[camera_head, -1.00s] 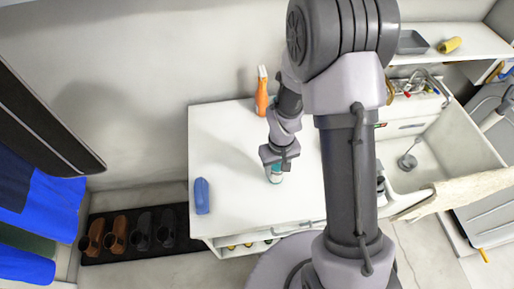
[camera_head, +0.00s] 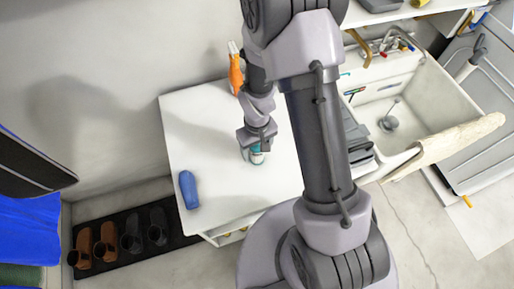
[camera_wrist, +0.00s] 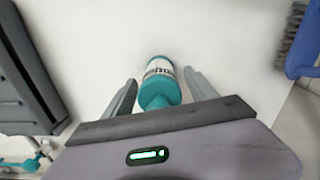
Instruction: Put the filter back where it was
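A teal and white labelled cylinder (camera_head: 256,157), the only thing at my gripper and possibly the filter, stands on the white worktop (camera_head: 215,190). In the wrist view the cylinder (camera_wrist: 160,80) shows a teal near end and a white label with dark lettering. My gripper (camera_head: 258,146) is over it, pointing down. In the wrist view my gripper (camera_wrist: 160,92) is open, with one finger on each side of the cylinder and a narrow gap at each side. My gripper hides part of the cylinder in the head view.
A blue brush (camera_head: 188,189) lies near the worktop's front left edge. An orange spray bottle (camera_head: 236,72) stands at the back. A dark grey case (camera_wrist: 28,75) is at left in the wrist view. A sink (camera_head: 420,105) is at right, and shoes (camera_head: 105,240) stand on a floor mat.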

